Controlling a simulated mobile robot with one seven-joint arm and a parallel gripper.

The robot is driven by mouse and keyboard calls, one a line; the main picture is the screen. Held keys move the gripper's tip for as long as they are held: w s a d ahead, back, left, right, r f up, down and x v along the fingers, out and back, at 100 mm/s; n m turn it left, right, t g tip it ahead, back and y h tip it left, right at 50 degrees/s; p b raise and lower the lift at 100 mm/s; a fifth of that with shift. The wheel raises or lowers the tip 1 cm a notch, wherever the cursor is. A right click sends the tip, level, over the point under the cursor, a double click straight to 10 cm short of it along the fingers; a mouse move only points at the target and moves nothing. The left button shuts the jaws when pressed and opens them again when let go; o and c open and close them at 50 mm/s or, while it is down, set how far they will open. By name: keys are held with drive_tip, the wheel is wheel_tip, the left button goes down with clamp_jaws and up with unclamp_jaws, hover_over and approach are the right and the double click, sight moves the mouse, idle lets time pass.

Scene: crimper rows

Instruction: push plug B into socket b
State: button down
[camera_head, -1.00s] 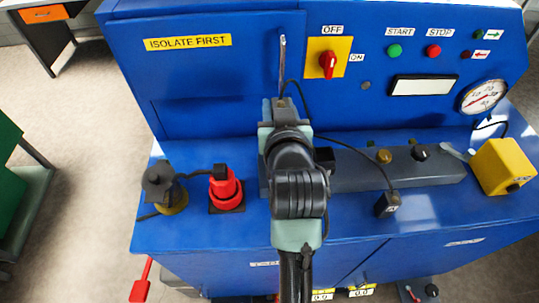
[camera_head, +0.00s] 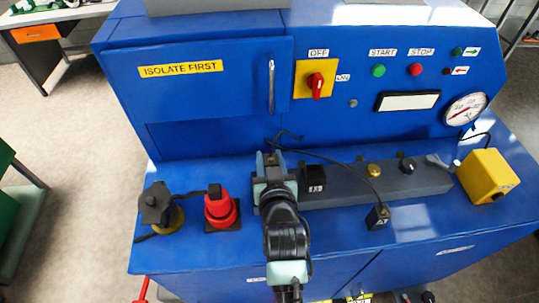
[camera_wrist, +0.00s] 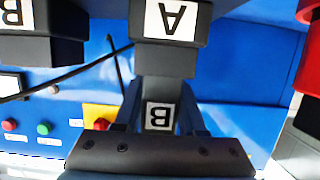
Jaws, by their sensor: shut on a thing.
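My gripper (camera_head: 271,168) is shut on plug B (camera_wrist: 160,116), a dark block with a white B label between the fingers in the wrist view. In that view the plug's far end meets or overlaps a dark block labelled A (camera_wrist: 168,52); I cannot tell whether it is touching or inserted. Socket b, a black block labelled B (camera_wrist: 45,50), stands apart to the left there. In the head view it appears to be the black block (camera_head: 314,178) just right of my gripper, on the grey rail (camera_head: 340,197). My gripper hides the rail's left end.
A loose black plug (camera_head: 378,217) with a cable lies in front of the rail. A red connector (camera_head: 221,209) and a dark round connector (camera_head: 156,204) stand left. A yellow box (camera_head: 487,176) stands right. The blue panel (camera_head: 205,105) rises behind.

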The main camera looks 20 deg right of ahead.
drive_tip(key=shift+f, duration=0.1)
drive_tip(key=shift+f+b, duration=0.15)
drive_tip(key=shift+b, duration=0.15)
drive_tip(key=c, duration=0.5)
unclamp_jaws()
drive_tip(key=b+v, duration=0.4)
drive_tip(key=v, duration=0.9)
